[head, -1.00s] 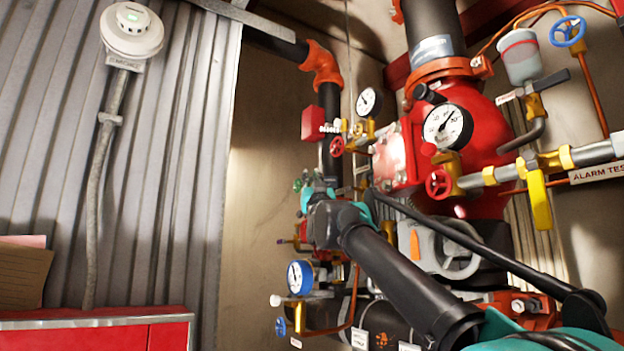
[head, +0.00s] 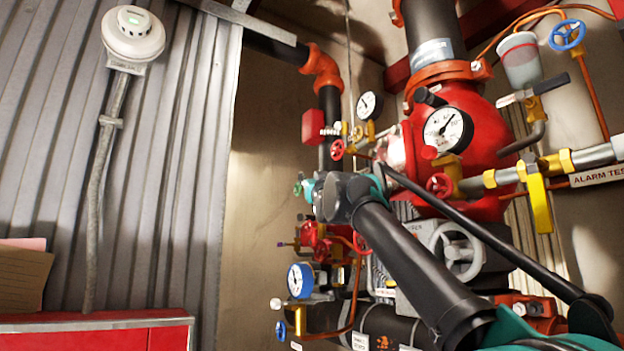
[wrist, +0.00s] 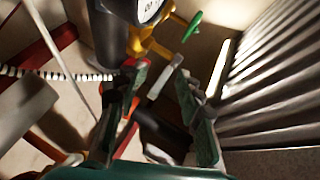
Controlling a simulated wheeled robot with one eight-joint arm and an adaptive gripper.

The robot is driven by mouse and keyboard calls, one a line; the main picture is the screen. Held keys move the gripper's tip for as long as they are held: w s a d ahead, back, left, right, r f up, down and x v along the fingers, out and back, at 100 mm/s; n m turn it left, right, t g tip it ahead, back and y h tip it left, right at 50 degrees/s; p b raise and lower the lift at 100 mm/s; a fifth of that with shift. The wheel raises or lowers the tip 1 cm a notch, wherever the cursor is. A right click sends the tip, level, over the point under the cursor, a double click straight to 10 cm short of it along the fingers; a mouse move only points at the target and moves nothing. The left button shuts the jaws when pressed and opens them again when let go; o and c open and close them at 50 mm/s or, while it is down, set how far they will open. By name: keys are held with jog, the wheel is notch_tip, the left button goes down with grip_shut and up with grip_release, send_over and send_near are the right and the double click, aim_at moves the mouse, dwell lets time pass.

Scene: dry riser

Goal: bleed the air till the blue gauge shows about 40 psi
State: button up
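The blue-rimmed gauge (head: 299,280) is low on the pipework in the head view; its needle is too small to read surely. My gripper (head: 308,189) is above it, beside the riser pipes, with its fingers mostly hidden. In the wrist view my gripper (wrist: 158,78) is open, its two green-padded fingers apart. A pale lever-like piece (wrist: 160,82) shows between the fingertips; I cannot tell whether they touch it. A green handle (wrist: 192,26) on a yellow fitting lies just beyond the right finger. Part of a white gauge (wrist: 150,8) shows at the top.
The large red valve body (head: 475,150) with its white-faced gauge (head: 447,130) stands right of my arm. A red cabinet (head: 100,330) is at lower left. Corrugated wall (head: 190,150) bounds the left.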

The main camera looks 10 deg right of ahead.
jog(key=v, duration=1.2)
jog(key=shift+s, duration=0.15)
dwell(0.5)
